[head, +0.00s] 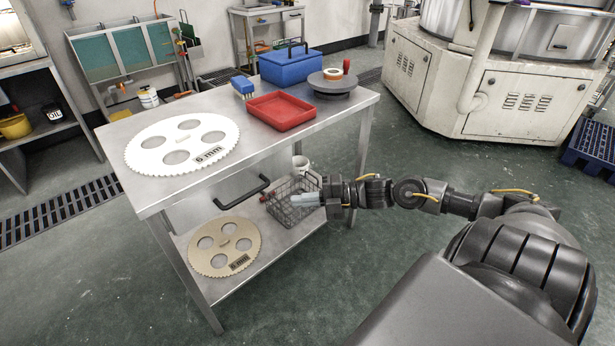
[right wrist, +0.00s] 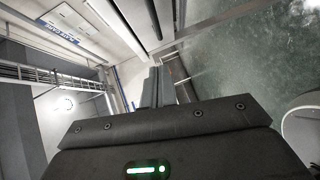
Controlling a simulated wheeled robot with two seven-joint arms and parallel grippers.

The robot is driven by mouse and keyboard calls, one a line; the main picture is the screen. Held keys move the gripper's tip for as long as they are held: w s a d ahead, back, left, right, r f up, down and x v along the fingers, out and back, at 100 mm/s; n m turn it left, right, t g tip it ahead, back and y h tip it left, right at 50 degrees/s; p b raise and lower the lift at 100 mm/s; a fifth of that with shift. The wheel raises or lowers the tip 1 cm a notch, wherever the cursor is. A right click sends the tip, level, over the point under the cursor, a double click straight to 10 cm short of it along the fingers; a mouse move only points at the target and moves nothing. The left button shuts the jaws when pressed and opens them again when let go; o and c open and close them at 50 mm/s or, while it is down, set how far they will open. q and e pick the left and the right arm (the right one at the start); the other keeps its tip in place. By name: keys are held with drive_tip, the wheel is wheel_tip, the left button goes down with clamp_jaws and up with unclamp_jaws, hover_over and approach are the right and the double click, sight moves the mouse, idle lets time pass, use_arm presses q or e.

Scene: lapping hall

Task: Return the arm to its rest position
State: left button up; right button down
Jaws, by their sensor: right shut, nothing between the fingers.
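My right arm comes in from the right in the head view. Its gripper (head: 305,200) is shut and empty, with the fingers pointing left. It appears in front of the wire basket (head: 291,217) by the right side of the metal cart (head: 352,98); I cannot tell whether it touches the basket. In the right wrist view the closed fingers (right wrist: 155,88) show beyond the dark gripper housing. My left gripper is not in view.
On the cart top are a white toothed disc (head: 143,152), a red tray (head: 281,112), a blue box (head: 290,68), a blue brush (head: 243,86) and a grey round plate (head: 333,87). The lower shelf holds a tan toothed disc (head: 224,229).

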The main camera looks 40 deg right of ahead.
drive_tip(key=shift+s+d+r, duration=0.1)
drive_tip(key=shift+s+d, duration=0.2)
drive_tip(key=shift+d, duration=0.1)
